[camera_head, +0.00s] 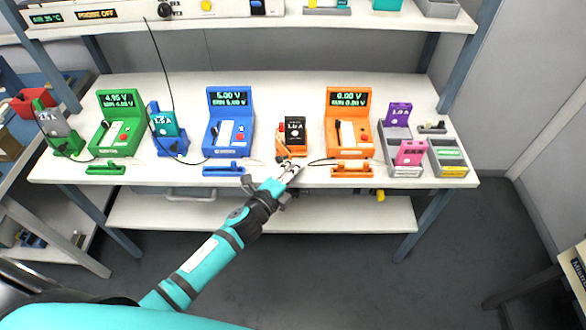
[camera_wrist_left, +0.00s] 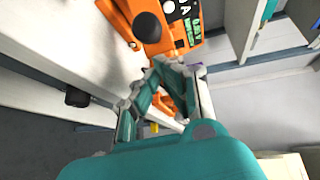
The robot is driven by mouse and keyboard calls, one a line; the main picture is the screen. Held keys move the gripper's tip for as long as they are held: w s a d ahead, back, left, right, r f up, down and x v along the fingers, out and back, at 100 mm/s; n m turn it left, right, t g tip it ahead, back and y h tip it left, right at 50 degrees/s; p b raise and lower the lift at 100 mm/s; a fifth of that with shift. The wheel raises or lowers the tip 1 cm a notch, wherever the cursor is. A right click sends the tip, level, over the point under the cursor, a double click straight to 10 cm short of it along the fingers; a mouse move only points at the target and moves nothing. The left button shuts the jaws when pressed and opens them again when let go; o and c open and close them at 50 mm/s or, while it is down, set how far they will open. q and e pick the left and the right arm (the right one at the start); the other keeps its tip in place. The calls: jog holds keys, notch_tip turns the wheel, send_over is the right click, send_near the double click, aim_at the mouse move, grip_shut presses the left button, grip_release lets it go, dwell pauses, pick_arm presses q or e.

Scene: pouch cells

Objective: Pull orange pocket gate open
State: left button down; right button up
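The orange pocket (camera_head: 284,151) stands near the front edge of the bench with a black cell (camera_head: 295,131) upright in it. In the left wrist view the orange pocket (camera_wrist_left: 184,40) fills the top, with a round black knob (camera_wrist_left: 147,27) on its near side. My left gripper (camera_head: 291,168) is just in front of the pocket; in the left wrist view its fingertips (camera_wrist_left: 166,66) lie close together below the knob. Whether they touch the pocket or grip a part of it is unclear. The gate cannot be clearly picked out. My right gripper is out of view.
An orange tester (camera_head: 347,118) and a small orange fixture (camera_head: 352,169) stand to the right. A blue tester (camera_head: 230,121) and blue fixture (camera_head: 223,170) are to the left. Thin cables lie near the pocket. A lower shelf (camera_head: 345,212) is under the bench.

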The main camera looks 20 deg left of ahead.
pick_arm(q)
jog(key=shift+a+m+h, duration=0.4)
jog(key=shift+a+h, duration=0.2)
jog(key=shift+a, duration=0.15)
jog(key=shift+s+a+m+g+h+p, duration=0.1)
jog(key=shift+a+m+g+h+p, duration=0.2)
jog(key=shift+h, duration=0.25)
jog(key=shift+s+a+m+g+h+p, duration=0.15)
jog(key=shift+m+g+h, duration=0.2)
jog(key=shift+h, duration=0.2)
jog(key=shift+s+a+m+g+h+b, duration=0.3)
jog(key=shift+s+a+m+h, duration=0.2)
jog(key=shift+a, duration=0.25)
jog(key=shift+s+a+m+g+h+b, duration=0.15)
jog(key=shift+s+a+m+h+b, duration=0.15)
jog(key=shift+a+h, duration=0.4)
jog(key=shift+a, duration=0.1)
